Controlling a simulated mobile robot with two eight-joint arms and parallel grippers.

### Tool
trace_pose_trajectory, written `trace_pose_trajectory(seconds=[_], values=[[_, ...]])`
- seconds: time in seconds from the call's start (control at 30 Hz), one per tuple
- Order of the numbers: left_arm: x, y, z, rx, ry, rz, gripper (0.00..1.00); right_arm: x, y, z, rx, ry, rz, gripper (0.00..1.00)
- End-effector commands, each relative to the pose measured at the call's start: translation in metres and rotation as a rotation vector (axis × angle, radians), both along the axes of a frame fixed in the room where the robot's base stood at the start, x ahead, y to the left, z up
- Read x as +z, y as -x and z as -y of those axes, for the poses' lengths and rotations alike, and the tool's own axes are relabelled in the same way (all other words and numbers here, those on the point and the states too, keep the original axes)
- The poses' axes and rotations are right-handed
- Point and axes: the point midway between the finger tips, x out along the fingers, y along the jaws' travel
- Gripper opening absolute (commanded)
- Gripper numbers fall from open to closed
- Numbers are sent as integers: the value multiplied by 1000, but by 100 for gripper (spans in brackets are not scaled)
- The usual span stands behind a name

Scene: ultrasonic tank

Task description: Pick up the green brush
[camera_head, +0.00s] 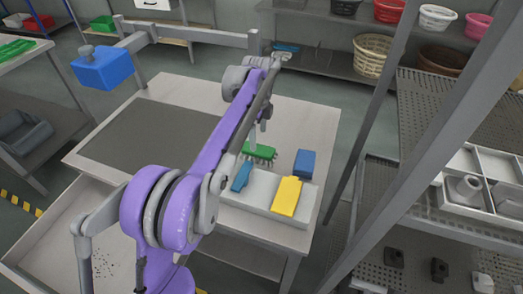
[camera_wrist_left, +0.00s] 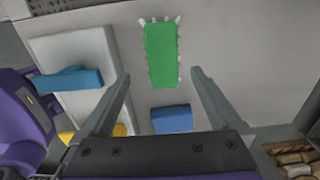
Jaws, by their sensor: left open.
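The green brush (camera_head: 262,152) lies on the light table top, just behind a white tray, with bristles along its edges. In the left wrist view the green brush (camera_wrist_left: 162,55) shows lengthwise ahead of the jaws, in line with the gap between the fingers. My left gripper (camera_head: 265,122) is open and empty, above the table near the brush. Its two fingers show spread apart in the wrist view (camera_wrist_left: 160,75). My purple arm passes close to the brush's left end in the head view. My right gripper is not in view.
The white tray (camera_head: 245,209) holds a blue tool (camera_head: 242,177) and a yellow item (camera_head: 287,196). A blue block (camera_head: 305,163) stands right of the brush. A dark grey panel (camera_head: 150,135) covers the table's left part. Metal shelving (camera_head: 455,225) stands at the right.

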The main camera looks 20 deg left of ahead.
Motion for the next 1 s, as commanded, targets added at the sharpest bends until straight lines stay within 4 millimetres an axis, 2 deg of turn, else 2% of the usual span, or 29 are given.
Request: trace_pose_trajectory(seconds=[0.1, 0.27, 0.6, 0.87, 0.9, 1.0], values=[[-17, 0, 0, 0, 0, 0, 98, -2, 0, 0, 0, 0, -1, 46], [-27, -1, 0, 1, 0, 1, 98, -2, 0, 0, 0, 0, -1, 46], [-72, -3, -2, 1, 0, 1, 98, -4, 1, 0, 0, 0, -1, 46], [-75, -3, -2, 2, 0, 1, 98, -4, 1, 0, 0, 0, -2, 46], [-75, -3, -2, 2, 0, 1, 96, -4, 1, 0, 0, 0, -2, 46], [-75, -3, -2, 2, 0, 1, 78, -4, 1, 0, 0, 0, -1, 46]])
